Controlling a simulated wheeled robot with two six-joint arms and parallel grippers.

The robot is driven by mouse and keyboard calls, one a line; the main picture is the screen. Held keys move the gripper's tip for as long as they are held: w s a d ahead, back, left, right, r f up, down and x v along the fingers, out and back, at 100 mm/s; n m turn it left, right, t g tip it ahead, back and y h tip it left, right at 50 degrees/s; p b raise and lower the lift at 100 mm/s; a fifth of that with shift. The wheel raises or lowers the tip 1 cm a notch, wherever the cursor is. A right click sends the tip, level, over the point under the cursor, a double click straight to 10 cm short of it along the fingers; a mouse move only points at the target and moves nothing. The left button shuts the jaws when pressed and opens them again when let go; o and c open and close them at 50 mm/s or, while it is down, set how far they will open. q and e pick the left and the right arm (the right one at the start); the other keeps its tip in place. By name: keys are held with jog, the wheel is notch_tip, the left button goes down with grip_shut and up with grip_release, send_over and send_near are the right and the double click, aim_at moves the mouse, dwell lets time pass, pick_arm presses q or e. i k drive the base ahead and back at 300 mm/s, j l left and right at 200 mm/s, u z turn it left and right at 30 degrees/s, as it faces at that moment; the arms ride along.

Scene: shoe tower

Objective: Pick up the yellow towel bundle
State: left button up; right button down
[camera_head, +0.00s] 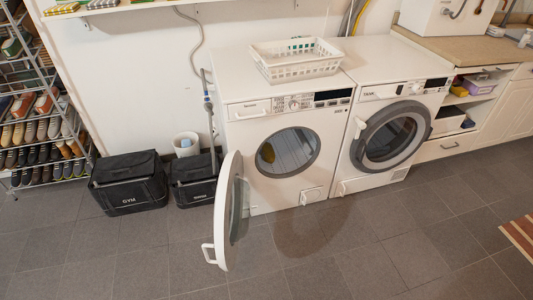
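The left machine's round door (231,210) stands swung open toward the front left. Neither of my grippers is in view.
A white basket (297,70) sits on top of the left machine. The right machine (350,187) has its round door (390,135) across its front. Black gym bags (130,182) and a shoe rack (42,115) stand left. The tiled floor in front is mostly clear.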

aim_at(268, 153)
jog(key=i+l, duration=0.2)
jog(key=l, duration=0.15)
jog(key=i+l+u, duration=0.1)
jog(key=l, duration=0.25)
jog(key=i+l+u, duration=0.1)
jog(key=i+l, duration=0.3)
jog(key=l, duration=0.3)
jog(key=i+l+u, duration=0.1)
jog(key=l, duration=0.25)
jog(key=i+l, duration=0.2)
jog(key=l, duration=0.2)
jog(key=u, duration=0.05)
